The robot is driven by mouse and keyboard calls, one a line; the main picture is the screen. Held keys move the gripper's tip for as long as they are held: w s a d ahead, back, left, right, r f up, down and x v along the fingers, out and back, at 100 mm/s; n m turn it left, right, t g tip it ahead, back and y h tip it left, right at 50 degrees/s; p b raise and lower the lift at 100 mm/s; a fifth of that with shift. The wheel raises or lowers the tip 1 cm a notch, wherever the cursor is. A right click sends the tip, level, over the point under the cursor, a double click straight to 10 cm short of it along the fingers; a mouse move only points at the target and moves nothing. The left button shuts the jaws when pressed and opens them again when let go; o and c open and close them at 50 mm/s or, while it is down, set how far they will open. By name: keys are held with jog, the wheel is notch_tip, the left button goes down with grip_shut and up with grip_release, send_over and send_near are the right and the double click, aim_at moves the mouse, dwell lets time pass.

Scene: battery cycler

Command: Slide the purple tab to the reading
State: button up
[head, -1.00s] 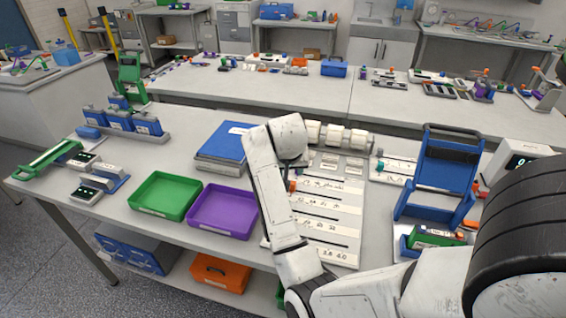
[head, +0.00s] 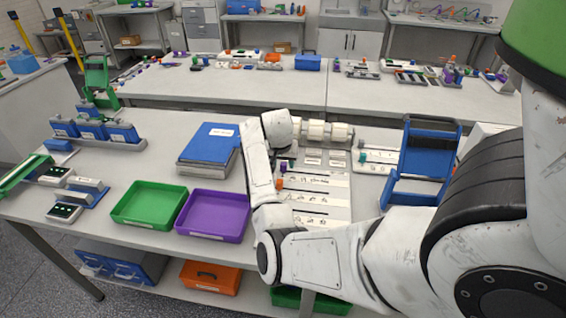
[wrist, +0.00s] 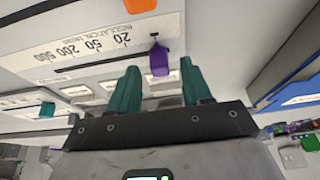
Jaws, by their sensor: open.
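The purple tab (wrist: 159,60) shows in the wrist view, at the right end of a dark slot beside a printed scale (wrist: 85,46) reading 20, 50, 200, 500. The tab is just past the 20 end. My gripper (wrist: 160,66) is open, its two teal fingers on either side of the tab in the picture; I cannot tell whether either touches it. In the head view the white slider panel (head: 325,187) lies on the bench, and my arm covers its left part.
An orange tab (head: 281,183) sits on the same panel. Purple (head: 214,238) and green (head: 128,223) trays and a blue binder (head: 207,160) lie left.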

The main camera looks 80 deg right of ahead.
jog(key=shift+x, duration=0.85)
grip_shut()
